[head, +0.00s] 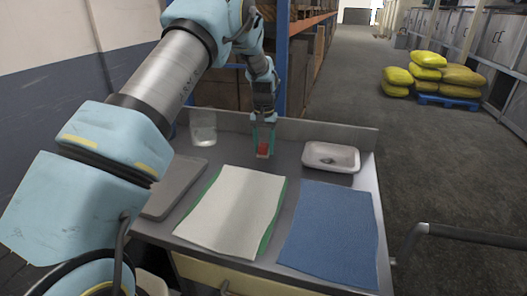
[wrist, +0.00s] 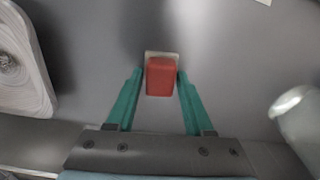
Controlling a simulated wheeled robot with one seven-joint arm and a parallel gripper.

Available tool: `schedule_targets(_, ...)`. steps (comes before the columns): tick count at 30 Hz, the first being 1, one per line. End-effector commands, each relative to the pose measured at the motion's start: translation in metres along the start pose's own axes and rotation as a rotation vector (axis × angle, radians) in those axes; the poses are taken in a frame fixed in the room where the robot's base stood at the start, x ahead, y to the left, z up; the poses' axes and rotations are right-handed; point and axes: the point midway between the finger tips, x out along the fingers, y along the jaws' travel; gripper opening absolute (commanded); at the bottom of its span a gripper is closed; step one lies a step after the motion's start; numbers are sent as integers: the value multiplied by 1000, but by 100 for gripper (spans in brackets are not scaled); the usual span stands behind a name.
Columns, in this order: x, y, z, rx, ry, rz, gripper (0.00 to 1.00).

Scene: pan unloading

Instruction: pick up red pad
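The red pad (head: 264,147) is a small red block with a pale edge, at the back middle of the grey worktop. In the wrist view the red pad (wrist: 160,77) lies between my two green fingertips. My gripper (head: 263,143) points down over it, one finger on each side. In the wrist view my gripper (wrist: 160,78) looks open, with narrow gaps between the fingers and the red sides. The pale edge (wrist: 161,54) shows beyond the red face; whether it is part of the pad I cannot tell.
A white dish (head: 331,157) stands right of the pad, and a clear cup (head: 203,128) stands to the left. A white cloth over green (head: 232,205) and a blue cloth (head: 331,234) lie in front. A raised panel (head: 322,131) runs along the back edge.

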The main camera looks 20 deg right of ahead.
Motion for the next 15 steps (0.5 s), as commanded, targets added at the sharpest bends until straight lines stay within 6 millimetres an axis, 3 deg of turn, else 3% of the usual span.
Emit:
schedule_targets(2,0,0,0,0,0,0,42)
schedule_targets(13,0,0,0,0,0,0,1)
schedule_targets(15,0,0,0,0,0,0,0)
